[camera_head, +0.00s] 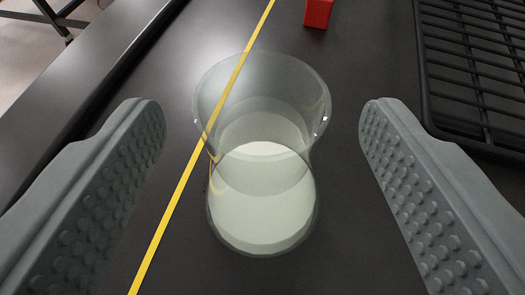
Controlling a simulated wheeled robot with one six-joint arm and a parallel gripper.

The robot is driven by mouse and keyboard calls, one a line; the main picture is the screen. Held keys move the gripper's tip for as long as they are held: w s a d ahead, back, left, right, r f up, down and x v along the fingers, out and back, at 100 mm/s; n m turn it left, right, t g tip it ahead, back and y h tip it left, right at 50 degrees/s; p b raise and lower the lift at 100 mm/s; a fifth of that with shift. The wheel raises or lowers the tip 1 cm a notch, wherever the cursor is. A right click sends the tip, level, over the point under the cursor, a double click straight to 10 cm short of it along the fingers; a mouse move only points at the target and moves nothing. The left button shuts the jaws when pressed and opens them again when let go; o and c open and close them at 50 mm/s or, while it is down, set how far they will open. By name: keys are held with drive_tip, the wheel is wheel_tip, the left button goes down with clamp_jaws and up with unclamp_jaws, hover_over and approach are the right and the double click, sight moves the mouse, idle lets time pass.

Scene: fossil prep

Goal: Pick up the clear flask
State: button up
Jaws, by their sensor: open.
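The clear flask (265,155) stands on the dark tabletop in the middle of the view. It is see-through, narrows at its waist and has a pale base or contents in its lower part. My gripper (262,110) is open, with one grey studded finger on the left and one on the right. The flask shows between the two fingers, with a gap on each side. Neither finger appears to touch it.
A yellow line (183,190) runs along the dark tabletop (360,60) and passes behind the flask. A red block (318,13) lies at the top. A black wire rack (475,75) is at the upper right. The table edge is at the left.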

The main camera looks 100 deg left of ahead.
sight(261, 93)
drive_tip(key=x, duration=0.4)
drive_tip(key=shift+a+f, duration=0.15)
drive_tip(key=shift+a, duration=0.1)
drive_tip(key=c, duration=1.4)
